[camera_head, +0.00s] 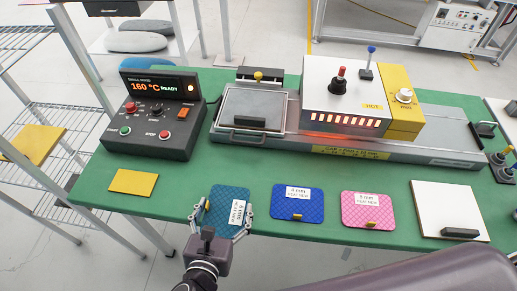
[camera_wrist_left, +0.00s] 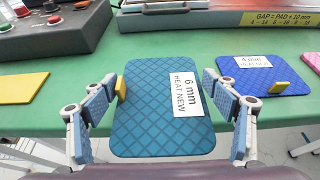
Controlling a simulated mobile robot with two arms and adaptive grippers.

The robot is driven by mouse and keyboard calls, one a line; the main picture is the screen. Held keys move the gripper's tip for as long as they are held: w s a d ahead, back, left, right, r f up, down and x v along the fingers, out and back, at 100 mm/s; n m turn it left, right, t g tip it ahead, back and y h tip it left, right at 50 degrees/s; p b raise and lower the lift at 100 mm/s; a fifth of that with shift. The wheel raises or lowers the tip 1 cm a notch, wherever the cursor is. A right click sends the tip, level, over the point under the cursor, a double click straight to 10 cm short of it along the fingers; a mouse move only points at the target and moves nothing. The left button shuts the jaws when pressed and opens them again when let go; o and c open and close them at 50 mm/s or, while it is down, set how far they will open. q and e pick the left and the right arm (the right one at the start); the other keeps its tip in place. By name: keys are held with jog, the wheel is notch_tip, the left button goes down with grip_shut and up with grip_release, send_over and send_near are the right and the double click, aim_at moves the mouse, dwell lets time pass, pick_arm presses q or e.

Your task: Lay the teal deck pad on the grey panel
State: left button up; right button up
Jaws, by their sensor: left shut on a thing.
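The teal deck pad (camera_head: 229,202) lies at the front edge of the green table, with a white label and a small yellow tab at its left side. My left gripper (camera_head: 224,212) is shut on it, one finger at each side. In the left wrist view the teal pad (camera_wrist_left: 160,125) fills the space between the fingers (camera_wrist_left: 163,100), and its label reads 6 mm, heat new. I cannot tell whether it is off the table. A grey panel (camera_head: 250,103) with a dark block on it lies in the metal tray left of the heater. My right gripper is not in view.
A blue pad (camera_head: 298,208), a pink pad (camera_head: 366,202) and a white board (camera_head: 430,195) lie to the right. A yellow plate (camera_head: 133,182) lies left. The control box (camera_head: 150,130) reads 160 °C ready. The white heater housing (camera_head: 315,80) is marked hot and glows red below.

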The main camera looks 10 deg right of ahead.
pick_arm(q)
jog(key=p, duration=0.2)
send_over(238, 166)
jog(key=s, duration=0.1)
jog(key=shift+s+a+r, duration=0.1)
jog(key=shift+s, duration=0.1)
jog(key=shift+w, duration=0.65)
jog(key=f, duration=0.3)
jog(key=shift+d+f, duration=0.2)
jog(key=shift+f, duration=0.1)
jog(key=shift+f, duration=0.2)
jog(key=o, duration=0.8)
jog(key=shift+o, duration=0.2)
